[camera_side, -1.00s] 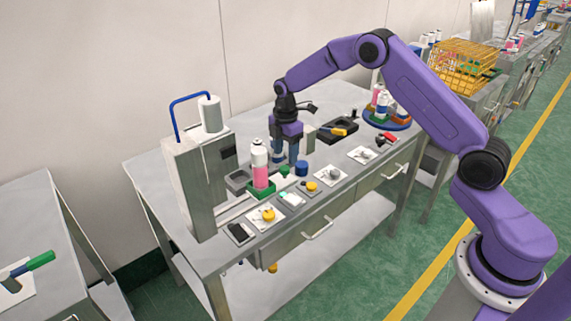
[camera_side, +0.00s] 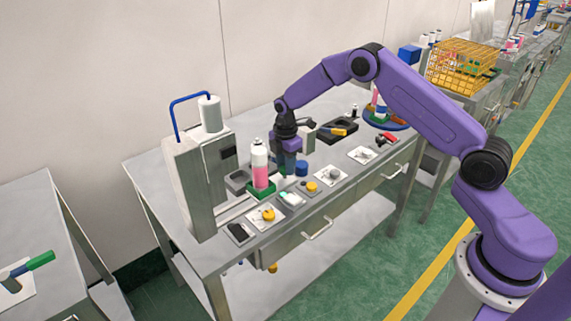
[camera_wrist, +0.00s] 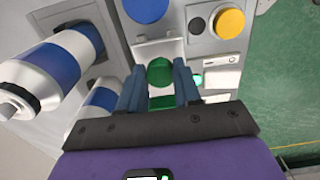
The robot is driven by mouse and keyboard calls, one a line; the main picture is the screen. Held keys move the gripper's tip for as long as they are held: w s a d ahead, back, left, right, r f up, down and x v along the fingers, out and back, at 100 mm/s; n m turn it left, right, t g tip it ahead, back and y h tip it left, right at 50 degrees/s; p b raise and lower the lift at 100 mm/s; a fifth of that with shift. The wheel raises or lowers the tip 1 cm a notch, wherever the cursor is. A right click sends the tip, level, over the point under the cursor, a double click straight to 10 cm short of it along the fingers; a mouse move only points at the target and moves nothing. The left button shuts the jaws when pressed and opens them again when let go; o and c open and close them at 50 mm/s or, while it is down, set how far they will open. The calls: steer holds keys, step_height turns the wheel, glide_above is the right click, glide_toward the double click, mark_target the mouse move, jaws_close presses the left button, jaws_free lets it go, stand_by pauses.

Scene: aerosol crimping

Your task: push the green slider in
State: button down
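The green slider's round knob (camera_wrist: 160,71) shows in the wrist view between my two blue fingertips, with a darker green part (camera_wrist: 162,102) nearer the palm. My gripper (camera_wrist: 159,68) is open, with a narrow gap visible on each side of the knob. I cannot tell whether either finger touches it. In the side view my gripper (camera_side: 287,174) points down at the bench, just right of the pink-and-white can (camera_side: 260,165) in its green holder (camera_side: 261,190). My fingers hide the slider knob there.
The grey press (camera_side: 190,180) with a blue handle stands left of the gripper. A blue cap (camera_side: 301,168) is close on the right. Panels with a yellow knob (camera_side: 268,214) and other controls line the front edge.

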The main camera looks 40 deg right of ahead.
mark_target(252, 188)
steer(key=a, duration=1.2)
steer(key=shift+a, duration=0.35)
steer(key=c, duration=0.8)
jaws_free()
steer(key=shift+a, duration=0.1)
steer(key=shift+d+r, duration=0.1)
steer(key=shift+d, duration=0.1)
steer(key=shift+r, duration=8.65)
